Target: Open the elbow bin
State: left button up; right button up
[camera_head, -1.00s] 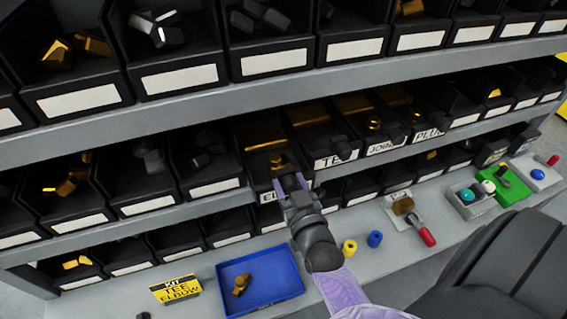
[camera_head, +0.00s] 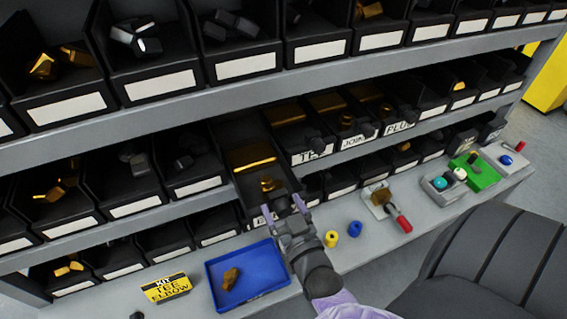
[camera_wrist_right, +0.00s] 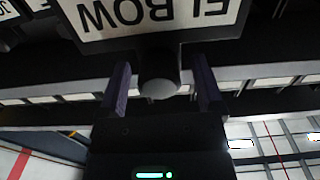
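The elbow bin (camera_head: 283,165) is a black drawer in the middle row, standing out past the bins beside it. A brass fitting (camera_head: 268,184) shows inside. Its white ELBOW label (camera_wrist_right: 150,14) appears upside down in the right wrist view and is partly hidden in the head view. My right gripper (camera_head: 287,215) is at the bin's front. In the wrist view its fingers (camera_wrist_right: 160,76) stand on either side of the bin's round dark knob (camera_wrist_right: 160,88), with a visible gap on both sides, so it is open around the knob. My left gripper is not in view.
The TEE (camera_head: 312,158), JOINT and PLUG bins sit to the right. A blue tray (camera_head: 250,290) with one brass part lies on the grey bench below, by a yellow KIT sign (camera_head: 166,288).

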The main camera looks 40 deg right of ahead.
jog(key=b+v, duration=0.1)
jog(key=v, duration=0.9)
jog(key=shift+d, duration=0.1)
